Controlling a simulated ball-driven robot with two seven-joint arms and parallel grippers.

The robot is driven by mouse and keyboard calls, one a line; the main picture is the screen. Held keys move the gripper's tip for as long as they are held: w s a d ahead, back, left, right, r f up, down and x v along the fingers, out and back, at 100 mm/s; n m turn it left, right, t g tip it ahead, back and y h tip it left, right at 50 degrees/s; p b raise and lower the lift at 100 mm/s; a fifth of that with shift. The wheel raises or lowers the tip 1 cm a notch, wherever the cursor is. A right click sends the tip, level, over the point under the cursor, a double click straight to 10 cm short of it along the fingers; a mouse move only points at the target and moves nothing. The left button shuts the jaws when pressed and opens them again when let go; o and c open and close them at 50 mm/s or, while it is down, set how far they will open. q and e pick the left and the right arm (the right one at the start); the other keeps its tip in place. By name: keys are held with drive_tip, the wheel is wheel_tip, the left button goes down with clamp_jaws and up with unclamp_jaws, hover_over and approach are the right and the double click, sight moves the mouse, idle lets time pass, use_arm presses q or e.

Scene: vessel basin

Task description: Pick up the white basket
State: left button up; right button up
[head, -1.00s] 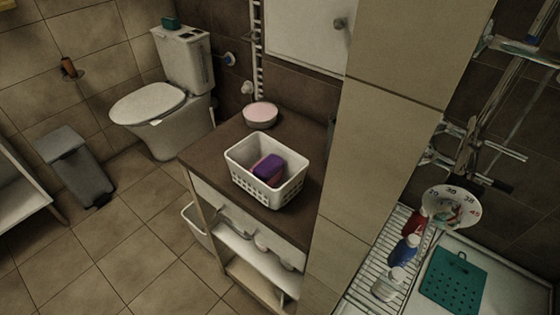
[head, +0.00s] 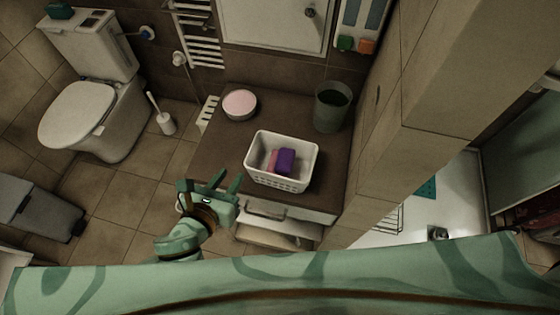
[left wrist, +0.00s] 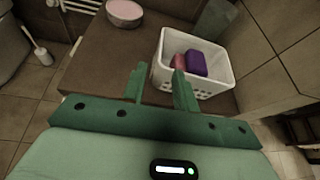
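The white basket (head: 281,184) stands upright on the brown top of a low cabinet (head: 219,158). A purple item (head: 286,160) and a pink item (head: 272,160) lie in it. My left gripper (head: 226,180) is open and empty, in front and to the left of the basket in the head view, apart from it. In the left wrist view its two fingers (left wrist: 158,88) point toward the basket (left wrist: 222,90), whose near left part is just beyond the right finger. My right gripper is not in view.
A pink-topped round container (head: 240,104) and a dark grey bin-like cup (head: 331,106) stand on the cabinet top behind the basket. A tiled wall column (head: 400,150) rises to the right. A toilet (head: 88,110) and a toilet brush (head: 165,122) are at the left.

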sight(251, 150)
use_arm(q)
drive_tip(key=b+x, duration=0.2)
drive_tip(key=x, duration=1)
drive_tip(key=shift+w+d+f, duration=0.1)
drive_tip(key=shift+f, duration=0.2)
drive_tip(key=shift+w, duration=0.2)
drive_tip(key=shift+s, duration=0.1)
clamp_jaws()
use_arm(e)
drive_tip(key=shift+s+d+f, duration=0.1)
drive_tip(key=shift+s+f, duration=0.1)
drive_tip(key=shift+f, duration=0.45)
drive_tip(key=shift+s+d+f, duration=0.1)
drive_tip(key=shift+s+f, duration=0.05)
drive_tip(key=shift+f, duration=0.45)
